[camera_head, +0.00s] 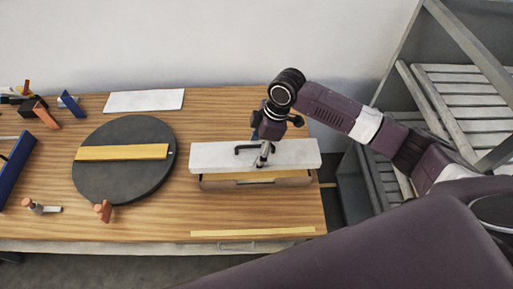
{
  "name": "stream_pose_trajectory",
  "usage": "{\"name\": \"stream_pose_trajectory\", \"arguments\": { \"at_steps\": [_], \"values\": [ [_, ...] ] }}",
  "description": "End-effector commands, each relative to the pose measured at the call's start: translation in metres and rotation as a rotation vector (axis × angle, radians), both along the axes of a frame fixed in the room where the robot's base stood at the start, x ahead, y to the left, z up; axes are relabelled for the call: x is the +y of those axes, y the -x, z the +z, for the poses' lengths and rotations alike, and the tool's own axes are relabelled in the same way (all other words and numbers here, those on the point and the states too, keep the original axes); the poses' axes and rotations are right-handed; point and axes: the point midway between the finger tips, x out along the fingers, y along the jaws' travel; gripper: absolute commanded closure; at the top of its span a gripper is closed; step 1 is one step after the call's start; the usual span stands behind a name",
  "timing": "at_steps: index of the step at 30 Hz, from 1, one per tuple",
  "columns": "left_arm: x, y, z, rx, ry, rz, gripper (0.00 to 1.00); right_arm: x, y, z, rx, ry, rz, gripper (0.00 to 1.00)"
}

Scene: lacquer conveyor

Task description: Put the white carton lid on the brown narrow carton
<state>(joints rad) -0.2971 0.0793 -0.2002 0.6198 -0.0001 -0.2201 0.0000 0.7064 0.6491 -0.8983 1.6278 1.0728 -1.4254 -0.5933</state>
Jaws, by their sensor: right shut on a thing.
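The white carton lid (215,156) is a long flat slab with a dark handle on top. My right gripper (264,157) points down and is shut on the lid near its middle. The brown narrow carton (222,184) is on the wooden table under the lid's front edge. A yellow strip of its inside shows between the lid and the carton's front wall. The lid covers the carton's back part from this view; I cannot tell whether they touch. My left gripper is not in view.
A dark round disc (125,182) with a yellow bar (122,153) across it lies to the left. A white sheet (143,100) lies at the table's back. Several small tools and blue pieces are at the far left. A slatted grey rack (470,110) stands at right.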

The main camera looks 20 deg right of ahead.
Motion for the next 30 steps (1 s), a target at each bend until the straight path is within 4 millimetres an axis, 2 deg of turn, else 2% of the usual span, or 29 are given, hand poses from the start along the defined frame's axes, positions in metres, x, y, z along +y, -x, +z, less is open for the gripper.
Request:
{"name": "stream_pose_trajectory", "arguments": {
  "at_steps": [15,21,30],
  "values": [
    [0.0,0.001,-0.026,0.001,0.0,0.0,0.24,0.0,0.0,-0.05,0.001,0.0,-0.001,0.58],
    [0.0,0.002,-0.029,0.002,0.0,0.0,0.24,0.0,0.0,-0.058,-0.001,-0.001,0.0,0.58],
    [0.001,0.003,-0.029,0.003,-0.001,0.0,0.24,0.0,0.0,-0.058,0.0,-0.001,0.0,0.58]
  ]
}}
